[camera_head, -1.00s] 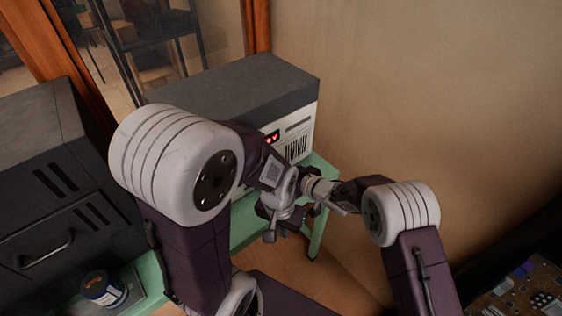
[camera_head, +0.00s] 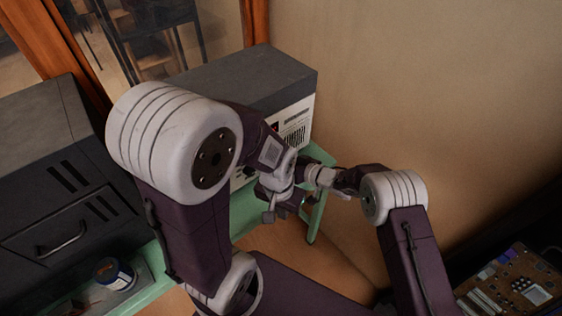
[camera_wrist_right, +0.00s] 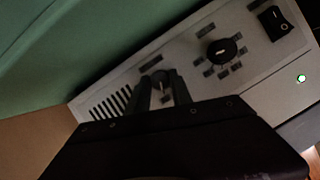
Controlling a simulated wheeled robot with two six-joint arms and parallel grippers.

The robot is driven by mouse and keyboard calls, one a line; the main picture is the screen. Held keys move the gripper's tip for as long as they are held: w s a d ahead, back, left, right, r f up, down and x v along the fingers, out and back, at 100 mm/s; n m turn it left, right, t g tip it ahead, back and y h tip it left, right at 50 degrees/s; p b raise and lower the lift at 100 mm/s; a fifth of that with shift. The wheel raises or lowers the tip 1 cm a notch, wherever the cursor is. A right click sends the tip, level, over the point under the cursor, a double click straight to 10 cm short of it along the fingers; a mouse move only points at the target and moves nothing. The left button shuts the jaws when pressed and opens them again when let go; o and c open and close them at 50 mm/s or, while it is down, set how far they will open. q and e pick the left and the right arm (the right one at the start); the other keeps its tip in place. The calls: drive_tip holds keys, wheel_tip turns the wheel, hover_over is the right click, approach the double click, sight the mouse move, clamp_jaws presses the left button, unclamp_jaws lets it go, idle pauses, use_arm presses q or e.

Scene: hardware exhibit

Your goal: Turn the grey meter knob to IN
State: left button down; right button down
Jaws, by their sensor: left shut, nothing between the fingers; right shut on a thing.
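The grey meter knob (camera_wrist_right: 162,80) is on the light front panel of the meter (camera_wrist_right: 120,80), seen in the right wrist view. My right gripper (camera_wrist_right: 162,92) has its two dark fingers on either side of this knob and is shut on it. The small labels around the knob are too blurred to read. In the head view the meter (camera_head: 245,82) is a dark-topped box, its front mostly hidden by my arms. My left gripper (camera_head: 284,208) is shut and empty in front of the meter; my right gripper is hidden behind my left wrist there.
A black knob (camera_wrist_right: 222,52) with labels around it and a black rocker switch (camera_wrist_right: 277,22) share the panel. The meter stands on a green table (camera_head: 318,200). A dark cabinet (camera_head: 50,150) and a blue can (camera_head: 114,273) are left. A wall is close on the right.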

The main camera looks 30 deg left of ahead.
drive_tip(key=c, duration=1.1)
unclamp_jaws()
drive_tip(key=shift+c, duration=0.2)
drive_tip(key=b+v, duration=0.3)
drive_tip(key=v, duration=0.6)
